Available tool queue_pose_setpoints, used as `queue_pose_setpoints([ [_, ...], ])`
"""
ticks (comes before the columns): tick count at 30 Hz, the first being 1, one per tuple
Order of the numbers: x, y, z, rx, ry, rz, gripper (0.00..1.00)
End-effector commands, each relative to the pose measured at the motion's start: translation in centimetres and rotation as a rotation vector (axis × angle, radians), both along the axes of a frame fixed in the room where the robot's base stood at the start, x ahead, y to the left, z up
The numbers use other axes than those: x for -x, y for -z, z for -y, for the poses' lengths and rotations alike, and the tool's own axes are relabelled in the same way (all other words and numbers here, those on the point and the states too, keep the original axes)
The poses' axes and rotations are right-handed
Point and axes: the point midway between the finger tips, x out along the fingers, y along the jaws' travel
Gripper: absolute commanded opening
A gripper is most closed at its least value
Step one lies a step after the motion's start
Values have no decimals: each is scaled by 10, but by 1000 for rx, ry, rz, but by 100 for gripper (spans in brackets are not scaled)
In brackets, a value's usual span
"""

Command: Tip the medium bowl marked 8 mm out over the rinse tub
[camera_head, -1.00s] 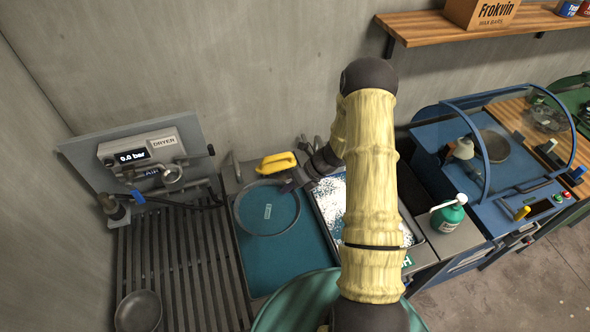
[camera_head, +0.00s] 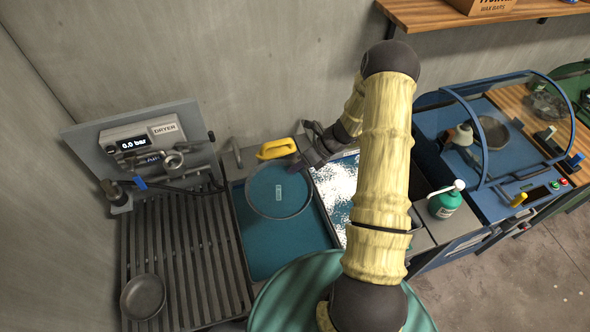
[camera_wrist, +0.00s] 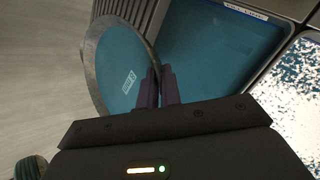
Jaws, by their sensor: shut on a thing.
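My gripper (camera_head: 300,168) is shut on the bowl's right rim. In the wrist view the purple fingers (camera_wrist: 160,85) pinch the rim of the bowl (camera_wrist: 97,60), and the tub (camera_wrist: 210,50) lies beyond. The bowl looks roughly level; its height above the tub and whether it holds liquid are unclear.
A tray of white-speckled material (camera_head: 338,190) adjoins the tub at right. A yellow object (camera_head: 276,149) sits behind the bowl. At left are a slatted rack (camera_head: 185,250) with a small grey bowl (camera_head: 143,297) and a dryer (camera_head: 150,140). A green bottle (camera_head: 445,203) stands at right.

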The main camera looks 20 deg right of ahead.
Motion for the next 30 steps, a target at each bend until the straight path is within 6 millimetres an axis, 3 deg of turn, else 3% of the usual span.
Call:
queue_pose_setpoints([
  [30, 15, -3, 5, -107, 2, 332, 0],
])
